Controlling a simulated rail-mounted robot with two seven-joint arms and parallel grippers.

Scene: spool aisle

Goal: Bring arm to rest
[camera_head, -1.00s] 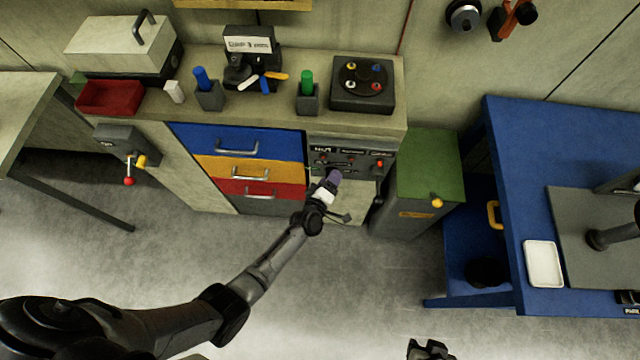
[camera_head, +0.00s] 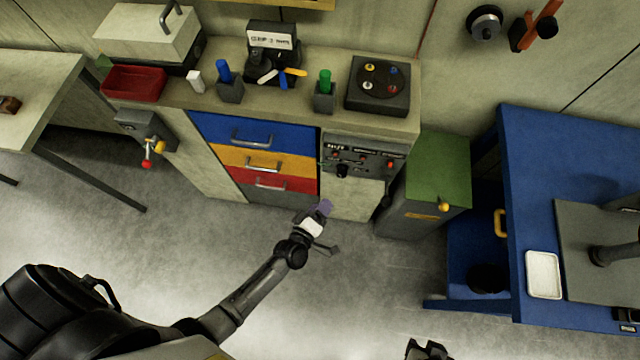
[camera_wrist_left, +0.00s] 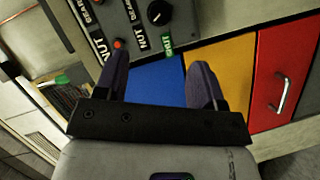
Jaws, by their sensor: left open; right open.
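My left arm comes in from the left in the head view. Its gripper (camera_head: 325,207) hangs in the air in front of the cabinet, below the control panel (camera_head: 362,160). In the left wrist view my left gripper (camera_wrist_left: 160,75) shows two purple-grey fingers spread apart with nothing between them. Behind them are the blue drawer (camera_wrist_left: 157,84), the yellow drawer (camera_wrist_left: 218,70) and the red drawer (camera_wrist_left: 285,75). My right gripper (camera_head: 428,348) shows only in part at the bottom edge of the head view; its fingers are small and dark there.
The cabinet's worktop (camera_head: 300,108) holds a red tray (camera_head: 133,83), a round-topped device (camera_head: 380,82) and several small items. A green-topped bin (camera_head: 437,165) stands right of the cabinet. A blue bench (camera_head: 560,150) is at the right. The floor before the cabinet is clear.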

